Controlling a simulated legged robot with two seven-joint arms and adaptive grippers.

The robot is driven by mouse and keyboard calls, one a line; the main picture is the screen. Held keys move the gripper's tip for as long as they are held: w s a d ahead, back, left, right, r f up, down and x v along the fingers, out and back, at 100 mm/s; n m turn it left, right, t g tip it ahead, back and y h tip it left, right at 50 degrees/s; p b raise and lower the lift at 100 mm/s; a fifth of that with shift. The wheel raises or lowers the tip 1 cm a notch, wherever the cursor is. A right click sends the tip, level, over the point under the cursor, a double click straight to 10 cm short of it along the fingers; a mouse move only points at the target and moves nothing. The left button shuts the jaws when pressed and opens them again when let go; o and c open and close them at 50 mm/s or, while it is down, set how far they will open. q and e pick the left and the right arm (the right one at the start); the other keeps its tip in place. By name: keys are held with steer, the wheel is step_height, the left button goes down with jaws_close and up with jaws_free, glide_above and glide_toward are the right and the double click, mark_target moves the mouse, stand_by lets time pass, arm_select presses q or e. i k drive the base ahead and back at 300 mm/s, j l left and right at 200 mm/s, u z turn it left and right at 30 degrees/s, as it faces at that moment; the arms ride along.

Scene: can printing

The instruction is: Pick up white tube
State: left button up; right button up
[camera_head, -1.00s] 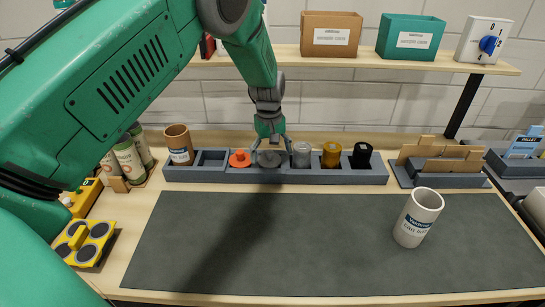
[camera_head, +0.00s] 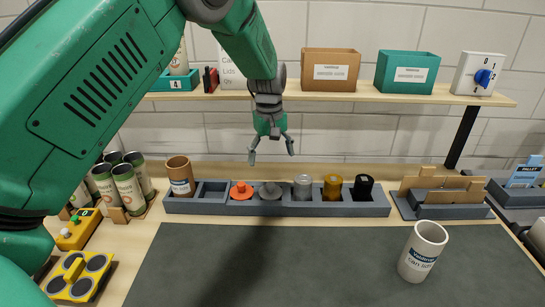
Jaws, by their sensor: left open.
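The white tube (camera_head: 422,252) stands upright on the dark mat (camera_head: 300,262), towards its right side. It is open at the top and has a blue and white label. My left gripper (camera_head: 271,155) is open and empty. It points down in the air above the grey rack (camera_head: 230,208), over the grey knobbed piece (camera_head: 269,191), and is apart from it. The gripper is well to the left of the white tube and farther back. My right gripper is not in view.
The rack also holds an orange piece (camera_head: 241,191) and clear, amber and black cylinders. A brown tube (camera_head: 180,178) stands at its left end. Green-capped cans (camera_head: 128,188) are at left. A shelf (camera_head: 400,98) with boxes is behind. The mat around the white tube is clear.

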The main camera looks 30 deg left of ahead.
mark_target(427, 238)
steer(key=k, duration=1.5)
